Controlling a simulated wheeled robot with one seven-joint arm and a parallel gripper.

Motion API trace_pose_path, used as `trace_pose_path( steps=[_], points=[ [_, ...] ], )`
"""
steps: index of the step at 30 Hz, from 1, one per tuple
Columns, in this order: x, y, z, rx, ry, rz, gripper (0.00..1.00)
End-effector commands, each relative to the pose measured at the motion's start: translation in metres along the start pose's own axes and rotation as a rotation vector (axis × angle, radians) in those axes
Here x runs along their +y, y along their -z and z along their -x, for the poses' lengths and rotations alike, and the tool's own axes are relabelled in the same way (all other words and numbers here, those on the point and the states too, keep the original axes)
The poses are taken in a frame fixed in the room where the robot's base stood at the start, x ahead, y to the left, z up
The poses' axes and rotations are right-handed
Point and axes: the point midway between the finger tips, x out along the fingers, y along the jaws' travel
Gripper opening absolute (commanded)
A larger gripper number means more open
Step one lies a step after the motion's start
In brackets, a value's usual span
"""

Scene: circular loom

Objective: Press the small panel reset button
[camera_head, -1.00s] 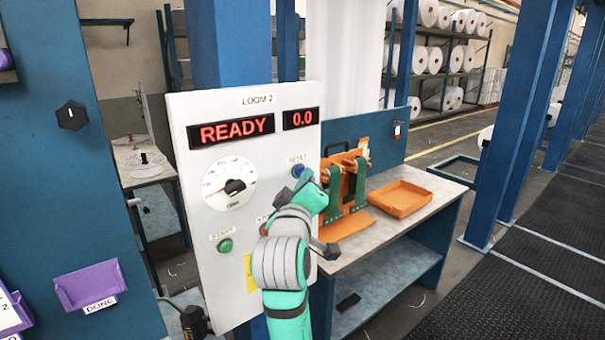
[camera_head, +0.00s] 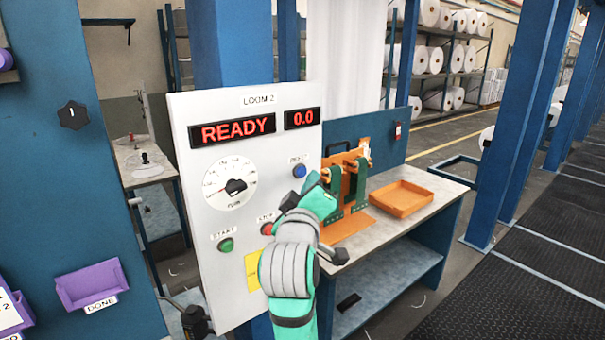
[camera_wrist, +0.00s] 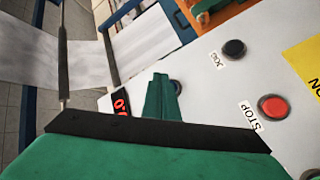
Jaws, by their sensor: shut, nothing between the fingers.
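The small blue reset button (camera_head: 299,171) is on the upper right of the white LOOM 2 panel (camera_head: 180,125), under a RESET label. In the wrist view the blue button (camera_wrist: 176,87) shows only partly, just beside the green fingers. In the wrist view the shut fingers (camera_wrist: 160,90) point toward the panel. I cannot tell the gap between fingertips and panel; no contact is evident.
The panel also carries a red STOP button (camera_head: 267,229), a green START button (camera_head: 225,245), a dial (camera_head: 229,184) and displays reading READY and 0.0. A black JOG button (camera_wrist: 234,49) shows in the wrist view. A bench with an orange tray (camera_head: 402,198) stands right.

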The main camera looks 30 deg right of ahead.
Motion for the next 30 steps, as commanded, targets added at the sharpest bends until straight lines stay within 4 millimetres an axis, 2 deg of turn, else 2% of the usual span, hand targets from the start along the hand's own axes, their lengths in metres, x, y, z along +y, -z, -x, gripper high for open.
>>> trace_pose_path(
  steps=[6,21,30],
  points=[
    [-0.001,0.002,0.003,0.004,0.003,-0.001,0.00],
    [0.019,-0.018,0.030,0.005,0.004,-0.002,0.00],
    [0.023,-0.023,0.036,0.003,0.003,0.000,0.00]
  ],
)
